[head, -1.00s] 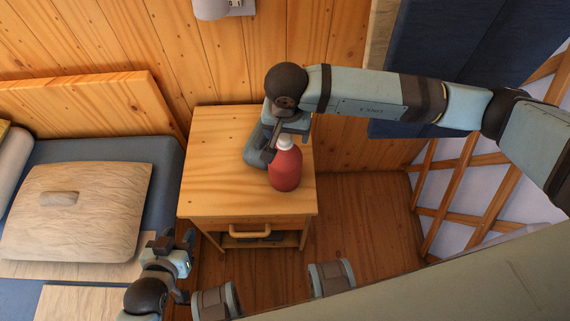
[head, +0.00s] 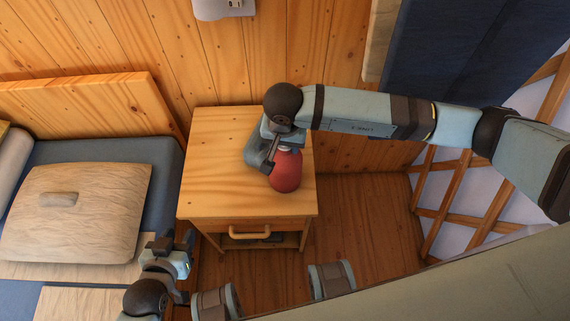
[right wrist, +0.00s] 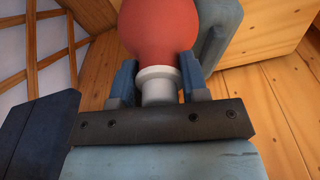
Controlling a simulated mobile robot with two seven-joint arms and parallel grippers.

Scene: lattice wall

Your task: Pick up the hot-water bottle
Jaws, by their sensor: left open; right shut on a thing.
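The hot-water bottle (head: 286,172) is red with a pale neck and stands on the wooden nightstand (head: 213,180), near its right edge. My right gripper (head: 272,158) reaches it from above and behind and covers most of its neck in the head view. In the right wrist view, the fingers (right wrist: 160,84) are shut on the white neck (right wrist: 158,82), one on each side, with the red body (right wrist: 158,32) beyond. My left gripper (head: 176,245) is open and empty, low at the left beside the bed.
A bed with a wooden board or lid (head: 75,212) lies at the left. A wooden wall (head: 130,45) stands behind, with a white fixture (head: 222,9). A lattice wall (head: 480,195) is at the right. The nightstand's left part is bare.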

